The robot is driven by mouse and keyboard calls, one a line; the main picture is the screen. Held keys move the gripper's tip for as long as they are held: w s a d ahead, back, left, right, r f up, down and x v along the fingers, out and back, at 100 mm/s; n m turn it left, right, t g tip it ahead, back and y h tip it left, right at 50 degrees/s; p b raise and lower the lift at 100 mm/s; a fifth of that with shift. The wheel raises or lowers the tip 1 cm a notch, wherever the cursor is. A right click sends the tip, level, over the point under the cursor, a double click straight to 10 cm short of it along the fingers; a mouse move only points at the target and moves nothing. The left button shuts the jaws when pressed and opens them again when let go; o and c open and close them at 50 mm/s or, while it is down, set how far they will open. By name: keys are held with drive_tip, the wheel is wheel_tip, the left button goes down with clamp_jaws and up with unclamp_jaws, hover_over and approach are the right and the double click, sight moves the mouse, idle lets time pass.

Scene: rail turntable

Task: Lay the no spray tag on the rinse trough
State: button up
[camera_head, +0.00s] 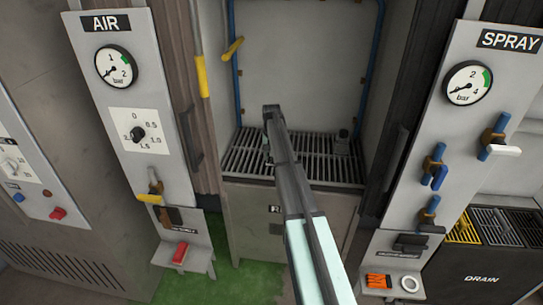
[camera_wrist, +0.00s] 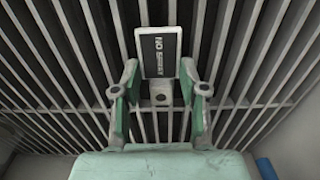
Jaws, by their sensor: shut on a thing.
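The no spray tag (camera_wrist: 160,55) is a small dark plate with a pale rim and white lettering. In the wrist view it stands out just ahead of my gripper (camera_wrist: 160,95), whose green-padded fingers are shut on its lower part. The rinse trough's slatted grate (camera_wrist: 60,70) lies behind and below the tag; I cannot tell whether they touch. In the head view the rinse trough (camera_head: 240,162) is a bay with a dark grate, its front label mostly covered by my arm. My arm's end is over the grate there; the fingers and tag are hidden.
The AIR panel (camera_head: 82,75) stands left and the SPRAY panel (camera_head: 425,140) right, with valve handles jutting out. Blue pipes (camera_head: 373,50) line the bay. A drain bin (camera_head: 480,275) is at far right.

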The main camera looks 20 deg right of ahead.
sight(271, 159)
drive_tip(key=o, duration=0.8)
drive_tip(key=shift+f, duration=0.1)
wheel_tip(271, 159, up, 12)
drive_tip(key=b, duration=0.3)
